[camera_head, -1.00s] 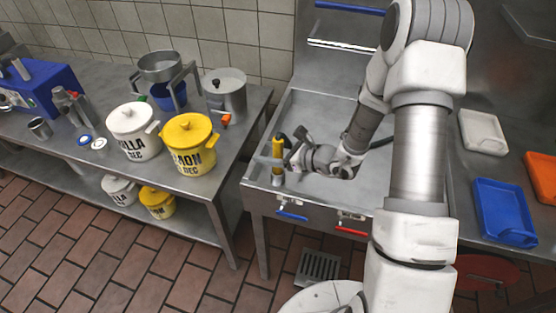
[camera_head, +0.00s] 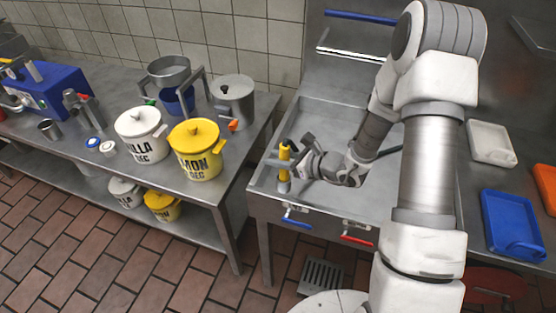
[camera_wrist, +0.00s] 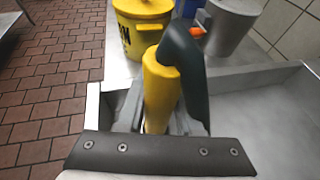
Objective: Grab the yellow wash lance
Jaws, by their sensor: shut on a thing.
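The yellow wash lance (camera_head: 284,165) stands upright at the left end of the steel sink basin, with a dark bent part at its top. My gripper (camera_head: 285,166) reaches it from the right and is shut on its yellow body. In the wrist view the yellow wash lance (camera_wrist: 160,95) stands between the fingers of my gripper (camera_wrist: 155,120), and its dark curved part hangs down on the right. The lower end of the lance is hidden in the wrist view.
A yellow lidded bucket (camera_head: 196,150) and a white one (camera_head: 141,135) stand on the steel table to the left. The sink rim (camera_head: 262,187) lies close to the lance. A blue tray (camera_head: 508,222) and a white tray (camera_head: 490,142) lie on the right counter.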

